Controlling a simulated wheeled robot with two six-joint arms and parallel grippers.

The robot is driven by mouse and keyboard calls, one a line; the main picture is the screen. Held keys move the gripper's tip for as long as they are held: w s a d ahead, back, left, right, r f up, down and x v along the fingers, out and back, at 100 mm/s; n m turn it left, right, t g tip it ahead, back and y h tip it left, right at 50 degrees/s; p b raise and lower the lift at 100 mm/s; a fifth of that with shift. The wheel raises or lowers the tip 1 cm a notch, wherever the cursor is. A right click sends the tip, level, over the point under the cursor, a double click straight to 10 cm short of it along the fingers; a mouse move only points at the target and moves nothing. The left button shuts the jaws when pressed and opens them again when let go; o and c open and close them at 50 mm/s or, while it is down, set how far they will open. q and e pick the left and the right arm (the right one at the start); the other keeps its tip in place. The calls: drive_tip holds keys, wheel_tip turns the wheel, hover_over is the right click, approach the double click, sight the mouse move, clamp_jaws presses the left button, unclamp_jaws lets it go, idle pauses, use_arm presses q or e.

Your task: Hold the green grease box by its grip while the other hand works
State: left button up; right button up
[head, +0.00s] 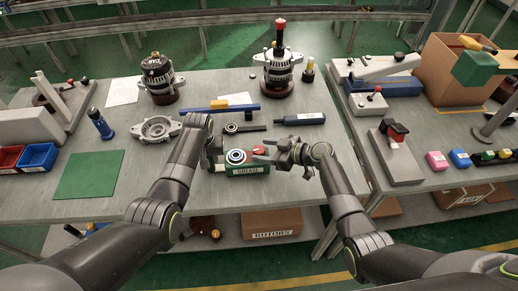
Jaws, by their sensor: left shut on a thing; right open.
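The green grease box (238,171), labelled GREASE, is on the near part of the grey workbench, with round dark, white and blue ring shapes at its top. My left gripper (215,164) is at the box's left end and is shut on its grip; the fingers partly hide the grip. My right gripper (268,154) is open and empty at the box's right side, its fingers pointing left toward the box. A small red part (258,149) shows beside the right fingers; I cannot tell whether they touch it.
Behind the box lie a dark tool (305,119) and a blue bar (222,109). Two alternators (160,80) (278,72) stand at the back. A metal housing (156,130) and a green mat (90,174) are left.

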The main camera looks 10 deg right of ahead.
drive_tip(key=shift+x, duration=1.35)
drive_tip(key=shift+c, duration=0.2)
drive_tip(key=c, duration=1)
